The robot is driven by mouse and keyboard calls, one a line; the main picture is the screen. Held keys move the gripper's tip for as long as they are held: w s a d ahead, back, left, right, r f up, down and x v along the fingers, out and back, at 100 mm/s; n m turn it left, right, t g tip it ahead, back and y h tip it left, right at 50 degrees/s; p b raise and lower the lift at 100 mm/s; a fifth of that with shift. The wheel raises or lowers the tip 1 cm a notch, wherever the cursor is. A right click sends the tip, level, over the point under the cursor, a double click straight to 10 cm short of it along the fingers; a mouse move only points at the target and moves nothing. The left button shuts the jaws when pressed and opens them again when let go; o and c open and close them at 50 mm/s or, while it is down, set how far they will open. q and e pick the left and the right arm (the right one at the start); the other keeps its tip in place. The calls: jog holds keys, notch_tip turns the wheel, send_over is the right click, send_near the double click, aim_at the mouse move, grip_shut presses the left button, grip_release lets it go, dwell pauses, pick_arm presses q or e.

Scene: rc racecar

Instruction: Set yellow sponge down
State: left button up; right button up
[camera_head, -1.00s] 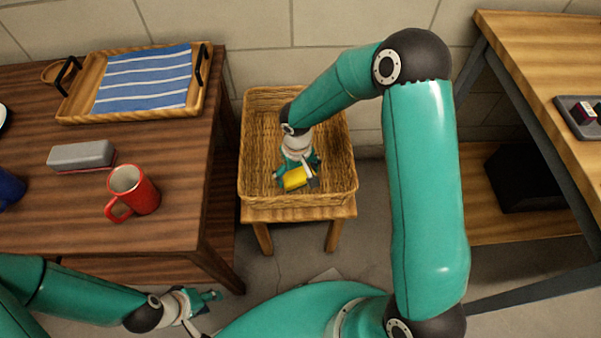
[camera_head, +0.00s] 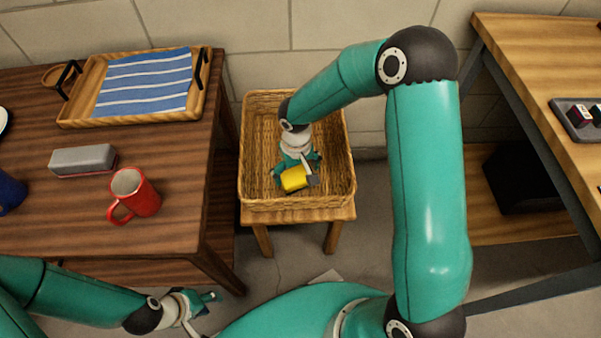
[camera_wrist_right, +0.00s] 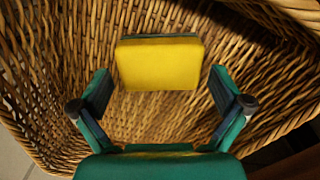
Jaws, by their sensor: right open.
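The yellow sponge (camera_head: 294,179) is inside the wicker basket (camera_head: 250,135). In the right wrist view the sponge (camera_wrist_right: 160,63) shows its broad yellow face with a dark edge along the top. My right gripper (camera_head: 297,174) reaches down into the basket from above. Its fingers are spread, with a visible gap between each finger and the sponge in the right wrist view (camera_wrist_right: 161,92). Whether the sponge rests fully on the basket floor is hard to tell. My left gripper (camera_head: 205,313) is low at the lower left, away from the basket, with its fingers apart and empty.
The basket stands on a small wooden stool (camera_head: 300,213); its walls surround my right gripper. The dark table (camera_head: 180,235) at left holds a red mug (camera_head: 143,198), a grey eraser-like block (camera_head: 83,160) and a tray (camera_head: 80,118) with a striped cloth. Another table (camera_head: 540,60) stands at right.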

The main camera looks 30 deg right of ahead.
aim_at(297, 176)
notch_tip(297, 176, up, 10)
jog(key=p, duration=0.2)
jog(key=shift+f, duration=0.1)
dwell(0.3)
